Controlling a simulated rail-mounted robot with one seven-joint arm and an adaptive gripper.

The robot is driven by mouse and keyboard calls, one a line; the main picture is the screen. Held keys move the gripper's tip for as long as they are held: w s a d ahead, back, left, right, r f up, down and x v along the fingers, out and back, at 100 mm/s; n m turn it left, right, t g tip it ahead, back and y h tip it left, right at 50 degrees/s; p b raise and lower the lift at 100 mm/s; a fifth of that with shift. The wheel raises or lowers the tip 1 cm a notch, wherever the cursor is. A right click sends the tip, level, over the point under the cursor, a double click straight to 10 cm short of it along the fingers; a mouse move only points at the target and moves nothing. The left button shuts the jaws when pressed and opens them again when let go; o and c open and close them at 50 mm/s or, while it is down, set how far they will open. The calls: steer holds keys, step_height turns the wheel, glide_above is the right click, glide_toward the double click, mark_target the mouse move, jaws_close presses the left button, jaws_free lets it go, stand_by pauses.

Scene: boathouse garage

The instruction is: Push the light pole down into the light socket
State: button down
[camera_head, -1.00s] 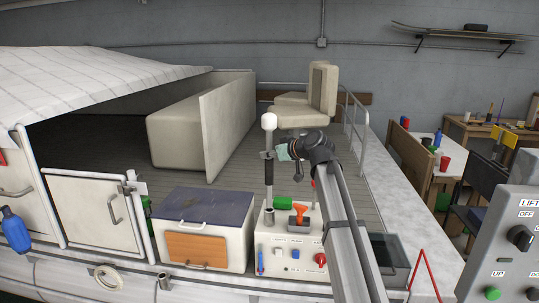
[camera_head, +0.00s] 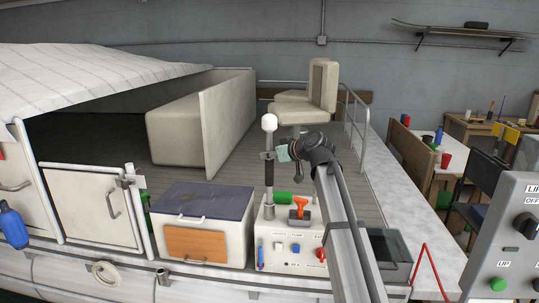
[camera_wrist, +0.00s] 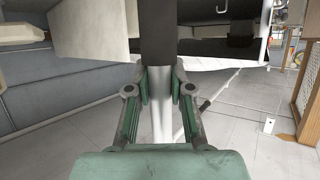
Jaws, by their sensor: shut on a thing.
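The light pole (camera_head: 269,178) is upright, with a white rounded lamp on top, a grey shaft and a black sleeve lower down. My gripper (camera_head: 270,156) is shut around its shaft below the lamp. In the wrist view, the green-padded fingers (camera_wrist: 160,85) close on the pole (camera_wrist: 158,35) from both sides. The pole's lower end meets the top of the white control box (camera_head: 283,243) in the head view.
A blue-lidded cooler (camera_head: 205,225) stands left of the box, a dark tray (camera_head: 388,253) right. A lift panel (camera_head: 515,245) is at the far right.

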mark_target(270, 165)
steer(key=shift+f+b, duration=1.1)
steer(key=shift+f, duration=0.85)
steer(key=c, duration=1)
jaws_free()
steer(key=shift+o, duration=0.2)
steer(key=shift+s, duration=0.1)
steer(key=v, duration=1.2)
